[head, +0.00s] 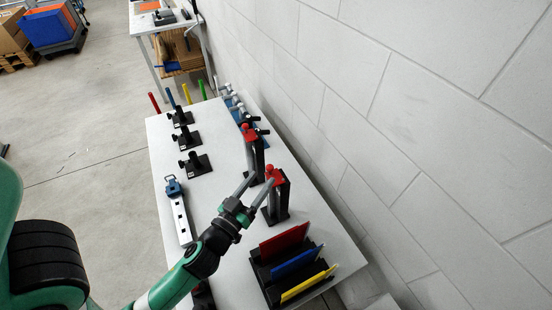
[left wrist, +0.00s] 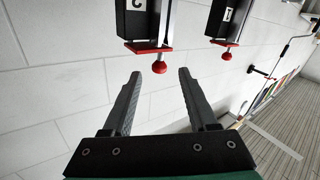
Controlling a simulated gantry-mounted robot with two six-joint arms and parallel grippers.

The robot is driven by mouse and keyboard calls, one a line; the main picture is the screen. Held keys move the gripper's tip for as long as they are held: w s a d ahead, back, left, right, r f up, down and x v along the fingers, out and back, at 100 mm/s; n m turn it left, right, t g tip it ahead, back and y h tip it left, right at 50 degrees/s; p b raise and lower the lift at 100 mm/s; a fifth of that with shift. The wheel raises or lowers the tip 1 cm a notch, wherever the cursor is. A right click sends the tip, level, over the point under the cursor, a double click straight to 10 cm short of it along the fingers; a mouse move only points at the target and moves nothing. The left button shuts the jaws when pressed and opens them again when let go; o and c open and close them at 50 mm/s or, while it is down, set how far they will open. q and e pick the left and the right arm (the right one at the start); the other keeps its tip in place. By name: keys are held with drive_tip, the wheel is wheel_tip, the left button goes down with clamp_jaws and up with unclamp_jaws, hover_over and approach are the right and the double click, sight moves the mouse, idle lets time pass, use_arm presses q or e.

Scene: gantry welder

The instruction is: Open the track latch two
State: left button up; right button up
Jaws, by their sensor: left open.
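Track latch two (head: 278,203) is the nearer of two black uprights with red parts, beside the wall in the head view. In the left wrist view, latch two (left wrist: 138,20) bears a label "2", with a red plate and a red ball knob (left wrist: 159,67). My left gripper (head: 262,178) is open and empty at latch two. In the left wrist view the knob lies between the lines of the left gripper's fingers (left wrist: 158,72), close to the tips, with gaps on both sides. Contact is not visible. My right gripper is not in view.
Latch one (left wrist: 226,20) stands just beyond latch two; it also shows in the head view (head: 250,145). A black rack (head: 262,272) with red, blue and yellow plates is at the near end. Several black fixtures (head: 187,138) and a blue-ended strap tool (head: 179,210) lie left. The wall bounds the right.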

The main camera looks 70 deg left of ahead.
sight(272, 166)
use_arm(q)
drive_tip(key=p+x, duration=0.2)
drive_tip(key=x, duration=0.6)
drive_tip(key=shift+w+a, duration=0.2)
drive_tip(key=shift+w, duration=0.15)
drive_tip(key=shift+c, duration=0.3)
clamp_jaws()
